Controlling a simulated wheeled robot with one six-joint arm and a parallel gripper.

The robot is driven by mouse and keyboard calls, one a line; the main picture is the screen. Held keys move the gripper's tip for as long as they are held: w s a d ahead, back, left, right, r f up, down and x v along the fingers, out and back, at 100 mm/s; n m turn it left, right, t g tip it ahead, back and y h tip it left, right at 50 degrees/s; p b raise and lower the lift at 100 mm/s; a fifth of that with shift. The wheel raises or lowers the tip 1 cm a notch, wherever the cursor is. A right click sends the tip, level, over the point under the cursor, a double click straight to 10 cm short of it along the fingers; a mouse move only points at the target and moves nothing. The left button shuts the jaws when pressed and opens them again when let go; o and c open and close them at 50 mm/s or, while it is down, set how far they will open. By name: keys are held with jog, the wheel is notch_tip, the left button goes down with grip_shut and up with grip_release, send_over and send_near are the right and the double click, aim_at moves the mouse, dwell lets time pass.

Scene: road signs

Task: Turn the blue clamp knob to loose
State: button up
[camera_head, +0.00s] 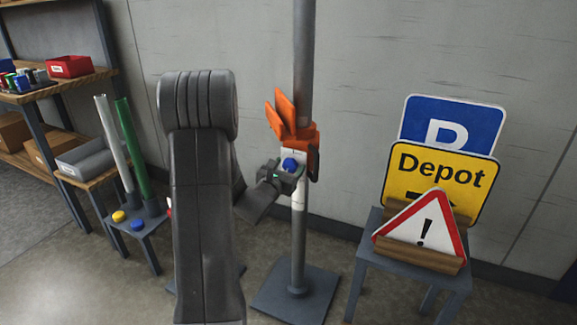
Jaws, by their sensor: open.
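The blue clamp knob (291,164) sits on the front of the orange clamp (303,138), which is fixed around a grey upright post (299,235). A white plate with small marks shows just above the knob. My gripper (288,172) is at the knob, its jaws open and lying close around or just in front of it. I cannot tell whether the fingers touch the knob. The gripper hides the lower part of the knob, and the knob's exact turn position is too small to read.
A small table (364,248) at the right holds a blue P sign (452,118), a yellow Depot sign (440,172) and a triangular warning sign (424,232). At the left stand a stool with green and grey tubes, and shelves with a red bin (69,66). A grey wall is behind.

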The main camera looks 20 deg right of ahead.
jog(key=shift+w+d, duration=0.25)
jog(key=shift+d, duration=0.1)
jog(key=shift+c, duration=0.5)
jog(key=c, duration=0.9)
